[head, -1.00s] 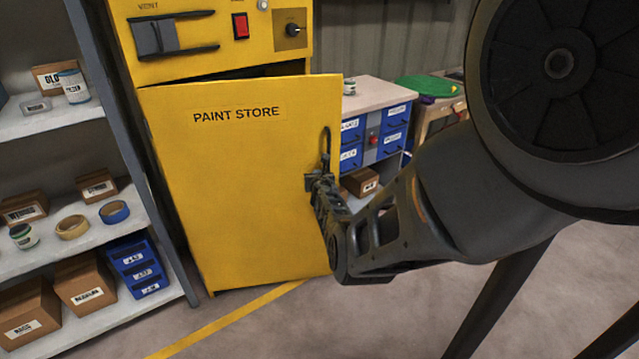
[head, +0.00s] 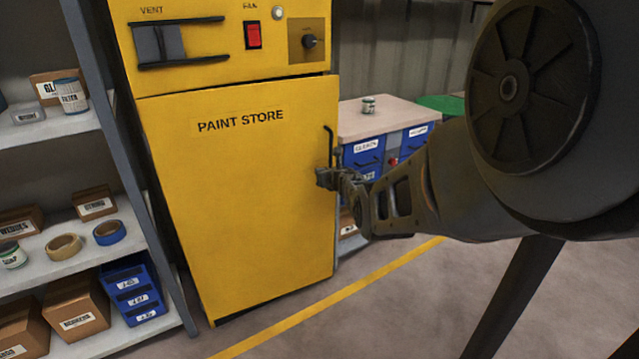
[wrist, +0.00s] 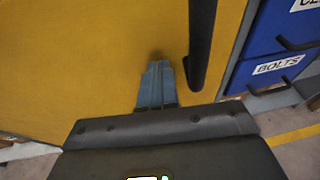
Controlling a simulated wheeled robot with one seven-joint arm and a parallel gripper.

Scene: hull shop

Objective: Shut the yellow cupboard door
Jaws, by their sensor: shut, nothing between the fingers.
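The yellow cupboard door (head: 250,215), lettered PAINT STORE, sits flush or nearly flush under the cupboard's upper panel (head: 225,60) in the head view. Its dark upright handle (head: 329,148) is near the right edge. My gripper (head: 324,178) is at the door's right side, just below the handle. In the wrist view the shut fingertips (wrist: 157,68) point at the yellow door face (wrist: 80,60), touching or very near it, left of the handle (wrist: 201,40). Nothing is between the fingers.
A shelf rack (head: 65,245) with boxes, tape rolls and a blue bin stands close on the left. A workbench (head: 385,120) with blue drawers (wrist: 275,65) stands to the right behind the arm. A yellow floor line (head: 330,300) crosses the clear floor in front.

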